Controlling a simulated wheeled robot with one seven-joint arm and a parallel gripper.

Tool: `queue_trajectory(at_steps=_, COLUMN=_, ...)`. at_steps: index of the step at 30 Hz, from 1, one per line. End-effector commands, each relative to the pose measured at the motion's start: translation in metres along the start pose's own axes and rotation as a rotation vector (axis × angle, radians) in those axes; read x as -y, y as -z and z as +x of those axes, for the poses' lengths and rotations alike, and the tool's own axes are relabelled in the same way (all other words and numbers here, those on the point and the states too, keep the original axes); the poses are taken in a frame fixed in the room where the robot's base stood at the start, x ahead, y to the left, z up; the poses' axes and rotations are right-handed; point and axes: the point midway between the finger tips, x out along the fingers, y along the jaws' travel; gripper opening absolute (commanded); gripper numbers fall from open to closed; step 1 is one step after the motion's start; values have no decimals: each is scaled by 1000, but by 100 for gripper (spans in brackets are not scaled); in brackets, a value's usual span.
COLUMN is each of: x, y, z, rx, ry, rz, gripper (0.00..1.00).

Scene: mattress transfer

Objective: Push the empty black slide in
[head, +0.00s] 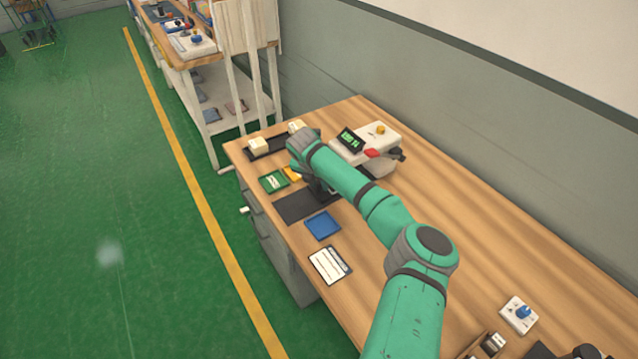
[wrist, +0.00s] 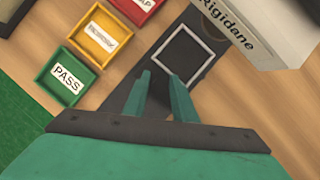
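The black slide (wrist: 181,52) shows in the wrist view as a dark square with a pale outline, with nothing in it. It lies on a long dark strip (wrist: 130,84) beside the white machine lettered "Rigidane" (wrist: 262,28). In the head view the machine (head: 366,148) stands on the wooden bench, and a dark flat piece (head: 296,207) lies near the front edge. My gripper (wrist: 160,76) points at the near side of the outlined square, its two fingers apart with nothing between them. I cannot tell whether they touch it. My arm hides the slide in the head view.
A green PASS tray (wrist: 66,76), a yellow tray (wrist: 98,35) and a red tray (wrist: 137,8) lie left of the strip. A blue tray (head: 322,225) and a white card (head: 329,265) lie nearer me. A dark holder (head: 265,152) with pale blocks stands beyond.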

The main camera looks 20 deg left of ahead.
Motion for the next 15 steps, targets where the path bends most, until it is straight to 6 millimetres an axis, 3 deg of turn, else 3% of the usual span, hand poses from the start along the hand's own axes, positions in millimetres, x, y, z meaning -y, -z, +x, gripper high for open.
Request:
queue_trajectory(at_steps=6, x=0, y=0, z=0, rx=0, ry=0, rz=0, gripper=22)
queue_trajectory(at_steps=9, x=0, y=0, z=0, rx=0, ry=0, rz=0, gripper=0)
queue_trajectory(at_steps=15, x=2, y=-3, z=1, rx=0, ry=1, rz=1, gripper=0)
